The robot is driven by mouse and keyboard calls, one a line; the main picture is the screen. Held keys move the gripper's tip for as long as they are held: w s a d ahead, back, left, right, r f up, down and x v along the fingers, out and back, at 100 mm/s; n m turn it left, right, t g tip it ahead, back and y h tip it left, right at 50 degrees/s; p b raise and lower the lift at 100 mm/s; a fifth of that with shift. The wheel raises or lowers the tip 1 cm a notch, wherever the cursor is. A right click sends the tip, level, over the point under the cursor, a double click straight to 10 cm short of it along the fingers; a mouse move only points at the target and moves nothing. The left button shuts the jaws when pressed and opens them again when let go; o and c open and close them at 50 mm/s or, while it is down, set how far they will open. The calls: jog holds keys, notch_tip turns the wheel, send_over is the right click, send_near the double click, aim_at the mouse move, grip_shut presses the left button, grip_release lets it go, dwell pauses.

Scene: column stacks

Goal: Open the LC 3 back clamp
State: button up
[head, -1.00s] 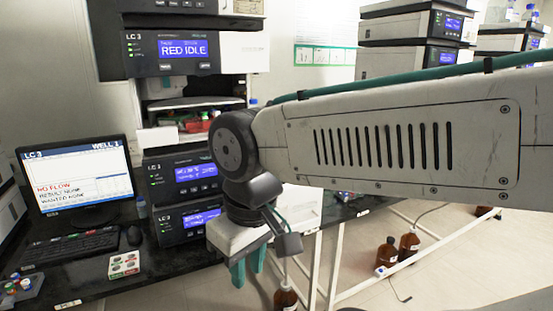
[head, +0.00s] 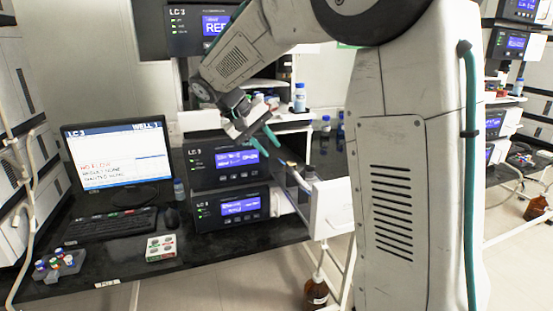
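The LC 3 stack stands left of centre in the head view. Its lower modules, with lit blue displays, are the upper one (head: 226,163) and the bottom one (head: 229,206); the top unit (head: 187,38) is partly covered by my arm. A white panel (head: 329,208) stands out from the stack's right side, with small slim parts behind its upper edge. I cannot make out which of these, if any, is the back clamp. My gripper (head: 292,131) is above and in front of the upper lower module, its teal fingers apart and nothing seen between them.
A blue-capped bottle (head: 300,97) stands on the stack's shelf. A brown bottle (head: 316,292) is below the bench. My arm hides much of the right.

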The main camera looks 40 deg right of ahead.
jog(key=h, duration=0.1)
send_near(279, 159)
jog(key=f, duration=0.1)
jog(key=shift+m+h, duration=0.3)
jog(key=x, duration=0.8)
jog(key=shift+d+f, duration=0.2)
grip_shut()
